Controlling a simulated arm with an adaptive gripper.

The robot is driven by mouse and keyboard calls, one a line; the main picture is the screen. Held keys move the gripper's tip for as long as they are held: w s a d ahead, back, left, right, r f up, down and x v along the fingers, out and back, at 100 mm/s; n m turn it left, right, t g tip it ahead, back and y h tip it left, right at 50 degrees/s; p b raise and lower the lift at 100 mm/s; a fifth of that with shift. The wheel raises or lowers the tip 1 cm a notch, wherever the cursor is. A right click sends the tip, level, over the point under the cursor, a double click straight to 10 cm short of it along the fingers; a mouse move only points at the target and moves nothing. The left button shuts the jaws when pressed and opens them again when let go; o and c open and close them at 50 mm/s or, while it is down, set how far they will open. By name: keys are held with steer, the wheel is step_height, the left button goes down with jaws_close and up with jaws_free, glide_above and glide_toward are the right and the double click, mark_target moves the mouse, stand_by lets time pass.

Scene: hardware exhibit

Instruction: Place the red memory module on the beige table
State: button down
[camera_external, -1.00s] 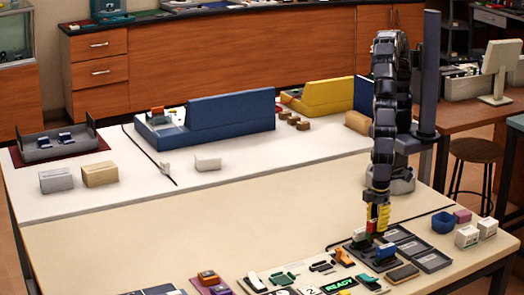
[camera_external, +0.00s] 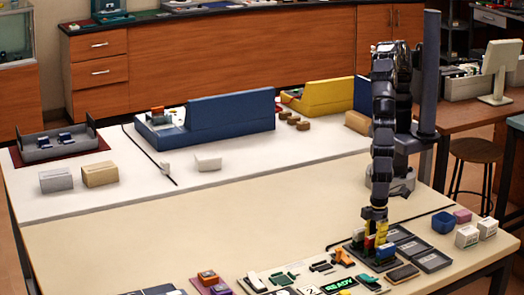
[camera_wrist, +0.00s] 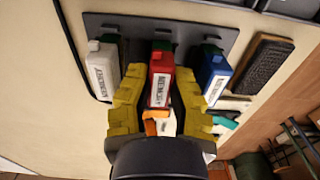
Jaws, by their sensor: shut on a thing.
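The red memory module (camera_wrist: 162,82), labelled MEMORY, stands upright in the middle of a grey rack (camera_wrist: 215,32) in the wrist view, between a white module (camera_wrist: 103,72) and a blue module (camera_wrist: 213,72). It also shows, small and partly hidden, in the external view (camera_external: 369,243). My gripper (camera_wrist: 160,77) has its yellow fingers on both sides of the red module and is shut on it. In the external view my gripper (camera_external: 377,232) points down at the rack. The beige table (camera_external: 250,222) has bare surface to the left of the rack.
Grey trays (camera_external: 432,261) lie right of the rack, with a blue bin (camera_external: 443,223) and white boxes (camera_external: 467,237) beyond. A dark brush-like block (camera_wrist: 263,63) lies beside the rack.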

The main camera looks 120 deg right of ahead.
steer(key=shift+f, duration=0.2)
steer(key=c, duration=1.1)
jaws_free()
